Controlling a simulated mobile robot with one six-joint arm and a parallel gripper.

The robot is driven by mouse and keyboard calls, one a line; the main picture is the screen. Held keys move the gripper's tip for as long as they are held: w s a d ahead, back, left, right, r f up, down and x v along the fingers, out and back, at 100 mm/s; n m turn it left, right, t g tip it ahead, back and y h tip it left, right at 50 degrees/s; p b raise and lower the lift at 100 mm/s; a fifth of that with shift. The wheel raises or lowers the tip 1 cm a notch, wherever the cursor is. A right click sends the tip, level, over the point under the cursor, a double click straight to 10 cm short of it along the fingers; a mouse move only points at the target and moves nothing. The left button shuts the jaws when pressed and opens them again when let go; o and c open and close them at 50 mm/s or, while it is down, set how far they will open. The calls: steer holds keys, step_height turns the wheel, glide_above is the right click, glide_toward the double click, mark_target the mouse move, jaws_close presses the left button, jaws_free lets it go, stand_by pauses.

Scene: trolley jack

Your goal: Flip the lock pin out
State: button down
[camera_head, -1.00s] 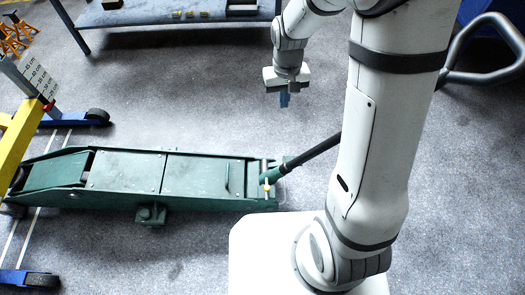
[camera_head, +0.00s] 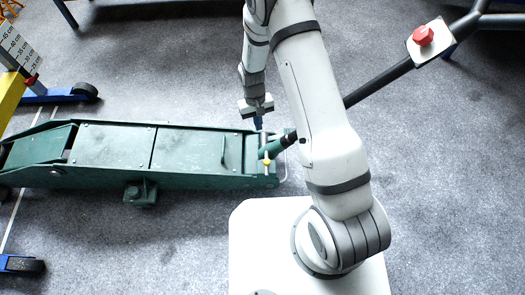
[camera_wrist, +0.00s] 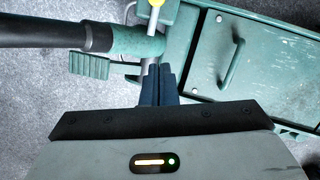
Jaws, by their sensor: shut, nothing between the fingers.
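The green trolley jack (camera_head: 185,150) lies on the grey floor. A thin metallic pin with a yellow part, which looks like the lock pin (camera_head: 266,160), stands at its right end by the handle socket. It also shows at the top of the wrist view (camera_wrist: 154,20). My gripper (camera_head: 258,124) is just above and behind that end. In the wrist view its blue fingers (camera_wrist: 158,70) are together with nothing between them, close below the pin and socket. I cannot tell whether they touch the pin.
The black handle (camera_head: 380,83) runs from the socket up to the right, behind my arm, to a plate with a red knob (camera_head: 423,36). A yellow and blue stand with a height scale (camera_head: 12,85) is at the left. Open floor lies behind the jack.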

mark_target(266, 162)
steer(key=shift+f, duration=0.1)
steer(key=b+x, duration=0.4)
steer(key=x, duration=0.6)
steer(key=shift+s+f, duration=0.2)
steer(key=shift+f, duration=0.1)
steer(key=shift+s+d+r+b, duration=0.15)
steer(key=shift+s+d, duration=0.05)
steer(key=shift+s, duration=0.4)
steer(key=shift+s+d+r+b, duration=0.15)
steer(key=shift+s+d, duration=0.05)
steer(key=shift+s, duration=0.4)
steer(key=shift+s+d+r+b, duration=0.15)
steer(key=shift+s+d, duration=0.05)
steer(key=shift+s, duration=0.45)
